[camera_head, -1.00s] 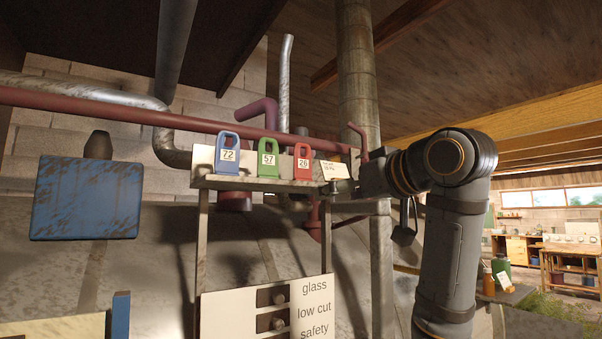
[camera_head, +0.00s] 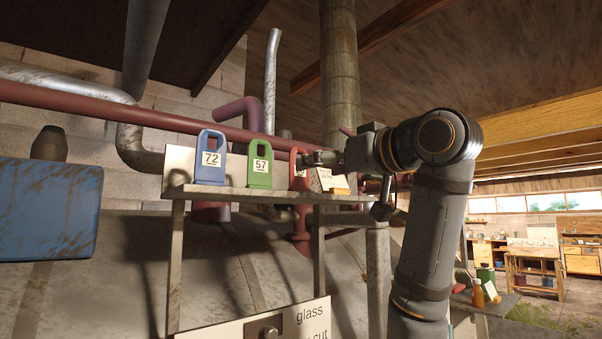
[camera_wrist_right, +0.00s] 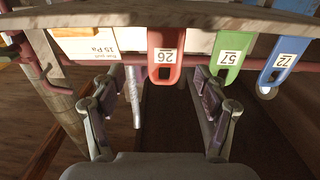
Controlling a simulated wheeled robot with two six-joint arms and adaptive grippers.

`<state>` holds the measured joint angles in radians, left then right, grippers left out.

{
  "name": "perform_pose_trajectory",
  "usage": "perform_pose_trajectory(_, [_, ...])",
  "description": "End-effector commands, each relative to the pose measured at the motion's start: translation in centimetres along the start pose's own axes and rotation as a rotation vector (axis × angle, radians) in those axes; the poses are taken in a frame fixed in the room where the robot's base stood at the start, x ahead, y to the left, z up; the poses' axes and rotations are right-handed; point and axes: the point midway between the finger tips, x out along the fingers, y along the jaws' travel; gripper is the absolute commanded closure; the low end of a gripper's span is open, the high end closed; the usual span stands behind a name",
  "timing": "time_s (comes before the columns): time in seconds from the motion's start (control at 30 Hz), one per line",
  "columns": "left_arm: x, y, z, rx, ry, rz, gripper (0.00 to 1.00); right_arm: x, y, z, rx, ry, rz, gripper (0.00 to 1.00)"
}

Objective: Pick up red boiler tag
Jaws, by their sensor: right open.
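The red boiler tag (camera_head: 297,178), marked 26, stands upright on a narrow metal shelf (camera_head: 250,194), at the right end of a row of three tags. My right gripper (camera_head: 318,158) is in front of it in the head view and hides part of it and its number. In the right wrist view the picture is upside down. There the red tag (camera_wrist_right: 164,62) shows between the two spread fingers of the right gripper (camera_wrist_right: 157,84), which is open and empty. My left gripper is not in view.
A green tag (camera_head: 260,165) marked 57 and a blue tag (camera_head: 210,160) marked 72 stand left of the red one. A small card (camera_head: 330,181) stands close on its right. A dark red pipe (camera_head: 100,108) runs behind the shelf. A blue panel (camera_head: 48,212) hangs at left.

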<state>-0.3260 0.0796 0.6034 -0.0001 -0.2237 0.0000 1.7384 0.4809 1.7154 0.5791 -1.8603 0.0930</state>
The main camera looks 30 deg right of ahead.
Motion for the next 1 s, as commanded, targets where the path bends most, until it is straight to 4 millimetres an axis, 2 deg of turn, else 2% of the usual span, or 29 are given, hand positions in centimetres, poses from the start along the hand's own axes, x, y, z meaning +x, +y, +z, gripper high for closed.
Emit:
perform_pose_trajectory(0.07, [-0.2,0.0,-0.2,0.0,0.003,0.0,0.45,0.4,0.0,0.0,0.0,0.0,0.0,0.26])
perform_pose_trajectory(0.17, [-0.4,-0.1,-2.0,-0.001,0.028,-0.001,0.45,0.6,-0.1,-0.1,0.0,0.0,0.0,0.26])
perform_pose_trajectory(0.23, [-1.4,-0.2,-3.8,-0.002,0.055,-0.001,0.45,1.5,-0.3,-0.4,0.0,-0.003,0.0,0.26])
perform_pose_trajectory(0.33, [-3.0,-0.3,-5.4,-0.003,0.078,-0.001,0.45,3.4,-0.8,-0.6,0.0,-0.005,-0.001,0.26])
perform_pose_trajectory(0.5, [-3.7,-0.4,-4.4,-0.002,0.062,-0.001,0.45,5.4,-0.8,-0.2,0.0,-0.002,0.001,0.26])
perform_pose_trajectory(0.63, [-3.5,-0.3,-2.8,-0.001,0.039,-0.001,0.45,5.6,-0.7,0.0,0.0,0.001,0.002,0.26])
perform_pose_trajectory(0.73, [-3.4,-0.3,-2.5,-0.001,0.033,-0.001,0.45,5.6,-0.7,0.0,0.0,0.001,0.001,0.26])
perform_pose_trajectory(1.0, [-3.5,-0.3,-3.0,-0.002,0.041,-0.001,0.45,5.5,-0.7,0.0,0.0,0.0,0.001,0.62])
